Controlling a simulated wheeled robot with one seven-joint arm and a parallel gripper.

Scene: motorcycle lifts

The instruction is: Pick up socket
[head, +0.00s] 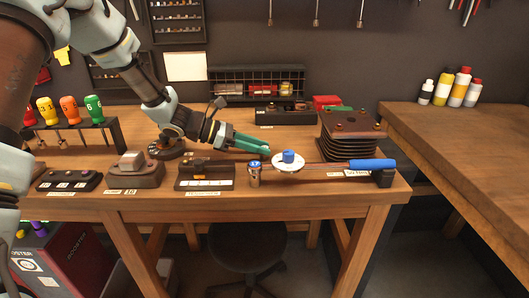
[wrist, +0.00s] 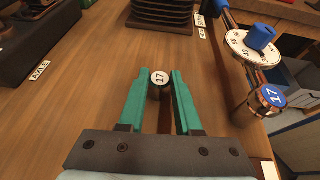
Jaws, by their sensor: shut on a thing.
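My gripper (wrist: 161,80), with green fingers, is shut on a dark round socket (wrist: 160,88) with a white top marked 17. The socket sits between the fingertips, its top facing the wrist camera. In the head view my gripper (head: 265,150) reaches in from the left over the table, behind the white dial, and hides most of what it holds. I cannot tell whether the held socket touches the tabletop. A second socket (head: 254,176), metallic with a blue top marked 17, stands at the table's front edge; it also shows in the wrist view (wrist: 268,98).
A white dial (head: 283,163) with a blue knob and a blue-handled wrench (head: 371,163) lie right of my gripper. A dark ribbed stack (head: 351,142) stands behind them. A dark labelled block (head: 205,173) is to the left. Bare wood (wrist: 90,85) surrounds the fingers.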

